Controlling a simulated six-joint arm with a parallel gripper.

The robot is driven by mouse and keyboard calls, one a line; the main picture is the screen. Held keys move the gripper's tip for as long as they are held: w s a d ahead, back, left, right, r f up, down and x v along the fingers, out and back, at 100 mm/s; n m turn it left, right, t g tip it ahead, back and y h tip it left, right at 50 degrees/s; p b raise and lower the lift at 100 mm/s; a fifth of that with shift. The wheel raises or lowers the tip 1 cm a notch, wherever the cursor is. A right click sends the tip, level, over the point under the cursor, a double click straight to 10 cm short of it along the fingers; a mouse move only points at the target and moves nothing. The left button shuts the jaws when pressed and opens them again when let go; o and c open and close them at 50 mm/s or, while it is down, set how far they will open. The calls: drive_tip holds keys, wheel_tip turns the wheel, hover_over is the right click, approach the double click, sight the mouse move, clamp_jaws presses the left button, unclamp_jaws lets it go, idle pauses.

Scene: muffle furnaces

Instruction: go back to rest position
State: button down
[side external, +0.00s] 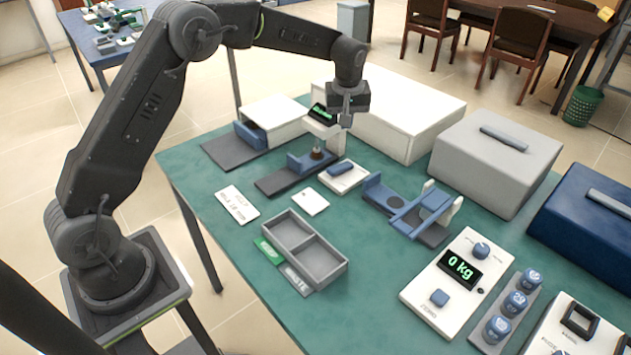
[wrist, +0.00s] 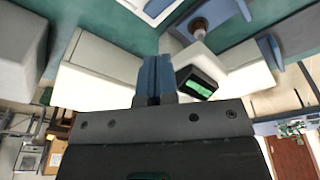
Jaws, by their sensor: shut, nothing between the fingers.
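My gripper (side external: 347,119) hangs over the back part of the green table (side external: 200,165), in front of the long white box (side external: 410,110). In the wrist view its two blue fingers (wrist: 154,75) are together with nothing between them. Just left of it in the side view is a white device with a small dark display and green text (side external: 321,113). That display also shows in the wrist view (wrist: 197,84), right of the fingers. Whether the fingertips touch anything below cannot be told.
A grey two-part tray (side external: 305,248), a white scale reading 0 kg (side external: 448,285) and blue-grey fixtures (side external: 410,205) stand on the table. Grey (side external: 495,160) and blue (side external: 590,215) boxes stand at the right. There is free air above the table's front.

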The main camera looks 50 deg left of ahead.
drive_tip(key=s+d+r+m+t, duration=0.1)
drive_tip(key=s+d+r+m, duration=0.15)
drive_tip(key=s+r, duration=0.55)
drive_tip(key=s+d+r+m+t, duration=0.1)
drive_tip(key=s+d+r+m, duration=0.15)
drive_tip(key=s+r, duration=0.6)
drive_tip(key=s+d+f+m+t, duration=0.1)
drive_tip(key=s+f+m, duration=0.1)
drive_tip(key=s, duration=0.7)
drive_tip(key=s+d+f+m+t+h, duration=0.1)
drive_tip(key=s+f+m, duration=0.1)
drive_tip(key=s, duration=0.8)
drive_tip(key=shift+s+m, duration=0.25)
drive_tip(key=shift+m, duration=0.55)
